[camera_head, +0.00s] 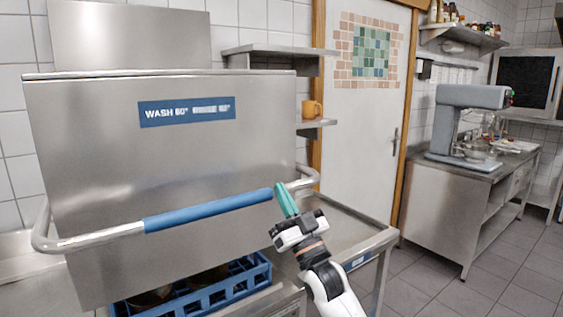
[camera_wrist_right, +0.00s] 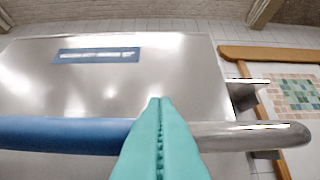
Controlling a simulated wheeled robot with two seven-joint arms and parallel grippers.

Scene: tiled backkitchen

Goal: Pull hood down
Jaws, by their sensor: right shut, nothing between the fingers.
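The hood (camera_head: 160,120) is a large steel box with a blue wash label. It stands raised, with a gap under its lower edge where a blue rack (camera_head: 225,284) shows. Its bar handle (camera_head: 95,238) runs across the front and has a blue grip (camera_head: 208,211). My right gripper (camera_head: 281,190), with teal fingers, is shut and empty at the right end of the blue grip. In the right wrist view the shut fingers (camera_wrist_right: 160,101) cross in front of the handle (camera_wrist_right: 245,135); I cannot tell whether they touch it. My left gripper is out of view.
A steel counter (camera_head: 345,228) adjoins on the right. A wall shelf (camera_head: 318,123) with an orange mug (camera_head: 312,109) is behind the handle's right end. A white door (camera_head: 365,150) stands behind. A mixer (camera_head: 465,125) is on a far-right table. The floor between is clear.

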